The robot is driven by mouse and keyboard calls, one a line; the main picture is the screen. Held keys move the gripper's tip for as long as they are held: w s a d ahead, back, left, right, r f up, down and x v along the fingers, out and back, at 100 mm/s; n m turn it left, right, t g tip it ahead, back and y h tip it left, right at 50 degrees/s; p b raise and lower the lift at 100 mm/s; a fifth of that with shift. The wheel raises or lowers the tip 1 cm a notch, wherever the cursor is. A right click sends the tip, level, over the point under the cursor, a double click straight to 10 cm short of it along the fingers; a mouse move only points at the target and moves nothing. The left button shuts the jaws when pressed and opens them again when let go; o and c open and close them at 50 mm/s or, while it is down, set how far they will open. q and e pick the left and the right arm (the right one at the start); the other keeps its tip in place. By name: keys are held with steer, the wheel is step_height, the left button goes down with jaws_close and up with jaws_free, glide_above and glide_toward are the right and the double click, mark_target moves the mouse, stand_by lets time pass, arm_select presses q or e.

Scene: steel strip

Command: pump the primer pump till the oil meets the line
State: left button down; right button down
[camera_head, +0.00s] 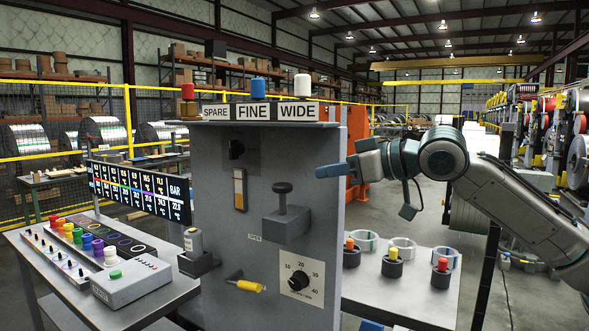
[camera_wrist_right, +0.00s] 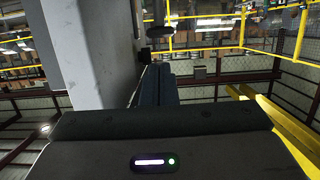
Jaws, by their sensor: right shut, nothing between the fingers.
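The primer pump (camera_head: 287,225) is a grey block on the front of the grey panel, with an upright plunger topped by a dark round knob (camera_head: 282,188). The knob stands well above the block. A narrow upright sight glass (camera_head: 240,189) with orange oil is up and left of the pump; its line is too small to make out. My right gripper (camera_head: 322,173) is shut and empty, right of the knob and a little higher, apart from it. Its closed fingers (camera_wrist_right: 157,84) also show in the right wrist view. My left gripper is not in view.
A black dial (camera_head: 299,281), a yellow-handled lever (camera_head: 246,285) and a bottle (camera_head: 194,242) in a holder are lower on the panel. Red, blue and white knobs top it. A control desk (camera_head: 125,285) stands left; a table (camera_head: 425,300) with capped cylinders stands right.

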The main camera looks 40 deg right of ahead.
mark_target(294, 217)
steer(key=shift+p+x, duration=3.7)
steer(key=shift+x, duration=0.4)
step_height(294, 217, down, 5)
steer(key=b, duration=0.3)
steer(key=shift+r, duration=0.25)
